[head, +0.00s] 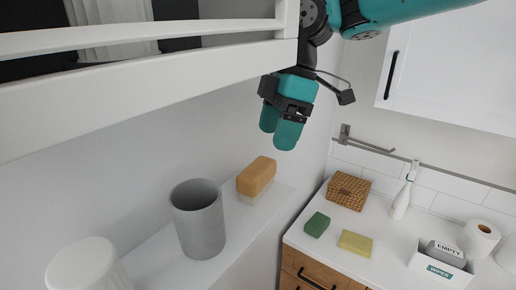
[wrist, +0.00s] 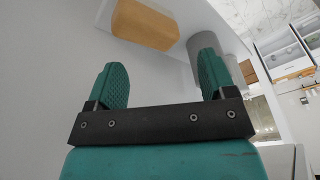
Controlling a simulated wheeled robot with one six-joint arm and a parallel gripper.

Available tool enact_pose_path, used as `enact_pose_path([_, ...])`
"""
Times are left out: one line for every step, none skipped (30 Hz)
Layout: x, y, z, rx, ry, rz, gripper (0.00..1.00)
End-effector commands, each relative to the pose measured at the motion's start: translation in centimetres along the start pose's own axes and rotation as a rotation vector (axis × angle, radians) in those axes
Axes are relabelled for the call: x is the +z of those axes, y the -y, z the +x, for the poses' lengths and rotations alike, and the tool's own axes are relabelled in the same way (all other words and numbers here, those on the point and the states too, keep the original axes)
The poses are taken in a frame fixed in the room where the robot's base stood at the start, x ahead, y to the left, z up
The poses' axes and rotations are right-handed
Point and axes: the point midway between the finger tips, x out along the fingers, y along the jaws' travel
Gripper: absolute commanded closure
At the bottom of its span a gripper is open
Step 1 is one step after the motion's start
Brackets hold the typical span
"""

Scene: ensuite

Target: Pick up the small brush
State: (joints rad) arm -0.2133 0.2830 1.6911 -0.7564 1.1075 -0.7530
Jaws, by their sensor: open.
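The small brush (head: 256,175) has a tan-brown block back over a pale cream underside. It rests on the narrow white ledge beside the grey cup, and in the wrist view the tan block (wrist: 145,26) shows at the top, beyond the fingertips. My gripper (head: 279,128) hangs above the brush and a little to its right in the head view, apart from it. Its teal fingers are spread with nothing between them, as the wrist view also shows (wrist: 163,74).
A grey cup (head: 199,222) stands just left of the brush, with a white cylinder (head: 87,268) further left. A white rail (head: 150,85) crosses the upper left near my arm. The counter at right holds a wicker box (head: 347,191), sponges (head: 355,243) and a labelled bin (head: 440,268).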

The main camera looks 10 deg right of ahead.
Motion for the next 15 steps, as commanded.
enact_pose_path([-1.2,-0.6,-1.3,-0.017,0.026,-0.155,0.23])
enact_pose_path([-1.7,-0.8,-1.9,-0.030,0.043,-0.248,0.23])
enact_pose_path([-2.2,-1.1,-2.7,-0.045,0.068,-0.365,0.23])
enact_pose_path([-2.5,-1.2,-3.2,-0.053,0.086,-0.443,0.23])
enact_pose_path([-2.8,-1.4,-3.6,-0.062,0.104,-0.514,0.23])
enact_pose_path([-3.1,-1.6,-4.2,-0.071,0.125,-0.595,0.23])
enact_pose_path([-3.2,-1.7,-4.5,-0.078,0.140,-0.645,0.23])
enact_pose_path([-3.3,-1.8,-4.7,-0.082,0.151,-0.687,0.23])
enact_pose_path([-3.4,-1.9,-4.9,-0.086,0.165,-0.729,0.23])
enact_pose_path([-3.4,-2.0,-4.9,-0.090,0.171,-0.753,0.23])
enact_pose_path([-3.4,-2.0,-4.8,-0.092,0.177,-0.769,0.23])
enact_pose_path([-3.3,-2.1,-4.4,-0.095,0.181,-0.782,0.23])
enact_pose_path([-3.2,-2.1,-4.1,-0.095,0.183,-0.787,0.23])
enact_pose_path([-3.1,-2.1,-3.6,-0.096,0.183,-0.790,0.23])
enact_pose_path([-2.9,-2.1,-2.9,-0.096,0.183,-0.790,0.23])
